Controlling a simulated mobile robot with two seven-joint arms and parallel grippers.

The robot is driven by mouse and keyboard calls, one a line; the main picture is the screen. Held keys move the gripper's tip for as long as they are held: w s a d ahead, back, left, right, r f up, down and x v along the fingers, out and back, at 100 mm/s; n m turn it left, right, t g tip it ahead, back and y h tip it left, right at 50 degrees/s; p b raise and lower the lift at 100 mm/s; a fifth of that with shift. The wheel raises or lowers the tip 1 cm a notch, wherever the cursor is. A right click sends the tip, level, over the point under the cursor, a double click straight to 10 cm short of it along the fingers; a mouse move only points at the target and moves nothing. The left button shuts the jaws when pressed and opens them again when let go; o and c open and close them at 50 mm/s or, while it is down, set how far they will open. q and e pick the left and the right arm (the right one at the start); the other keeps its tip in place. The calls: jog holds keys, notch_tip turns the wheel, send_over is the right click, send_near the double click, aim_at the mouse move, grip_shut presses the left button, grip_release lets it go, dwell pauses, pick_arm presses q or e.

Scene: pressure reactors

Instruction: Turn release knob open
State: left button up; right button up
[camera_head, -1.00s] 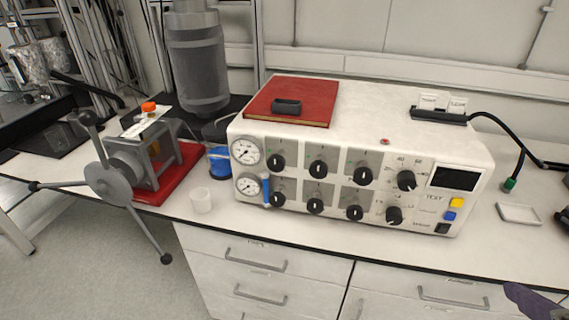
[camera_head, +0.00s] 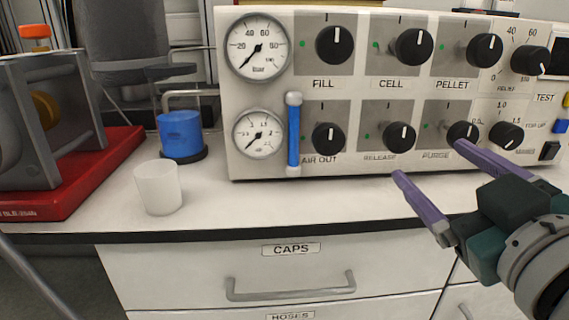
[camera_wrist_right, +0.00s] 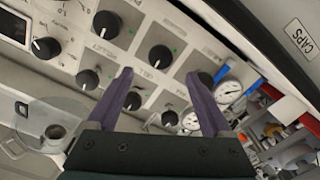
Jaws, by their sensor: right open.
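The release knob (camera_head: 400,137) is a round black knob with a white pointer mark directed roughly upward. It sits in the lower row of the white panel, above the label RELEASE. In the right wrist view the release knob (camera_wrist_right: 160,56) appears beyond and between the spread fingers. My right gripper (camera_head: 430,160) has two purple fingers, open and empty. One fingertip is just below the release knob in the head view, and the other overlaps the edge of the purge knob (camera_head: 463,134). Contact cannot be told. My left gripper is out of view.
The air out knob (camera_head: 328,138) and cell knob (camera_head: 412,46) are close neighbours. A blue-tubed flow meter (camera_head: 294,134) and two gauges are at the left. A white cup (camera_head: 158,187), blue container (camera_head: 181,135) and red-based stand (camera_head: 75,180) stand farther left. The bench front is clear.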

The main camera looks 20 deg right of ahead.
aim_at(403, 142)
jog(key=x, duration=1)
jog(key=shift+f+p, duration=0.1)
jog(key=shift+p, duration=0.3)
grip_shut()
